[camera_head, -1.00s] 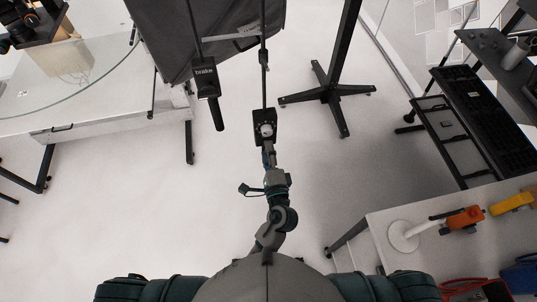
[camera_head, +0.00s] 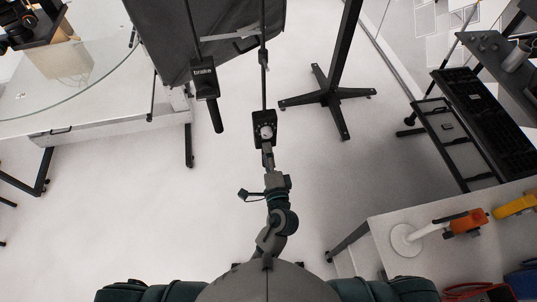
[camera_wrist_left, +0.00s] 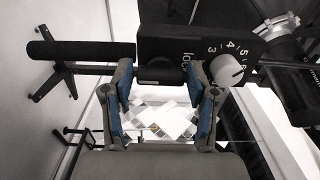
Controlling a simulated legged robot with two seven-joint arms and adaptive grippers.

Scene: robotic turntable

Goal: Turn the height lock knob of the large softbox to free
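The large softbox (camera_head: 225,25) is the dark fabric body at top centre of the head view. A pole runs down from it to a black lock panel (camera_head: 258,121) with a pale round knob (camera_head: 266,131). In the left wrist view the panel (camera_wrist_left: 190,43) carries the word "lock", numbers and the grey knob (camera_wrist_left: 227,70). My left gripper (camera_head: 267,148) is just below the panel. In the wrist view its blue-grey fingers (camera_wrist_left: 160,80) are apart, one each side of a short black cylinder (camera_wrist_left: 160,74); contact is unclear. The knob lies right of the fingers. My right gripper is out of view.
A black box marked "brake" (camera_head: 204,80) with a handle hangs left of the panel. A dark stand (camera_head: 330,95) stands to the right. A glass-topped white table (camera_head: 90,125) is at left, a white table (camera_head: 375,225) with tools at lower right. The floor between is clear.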

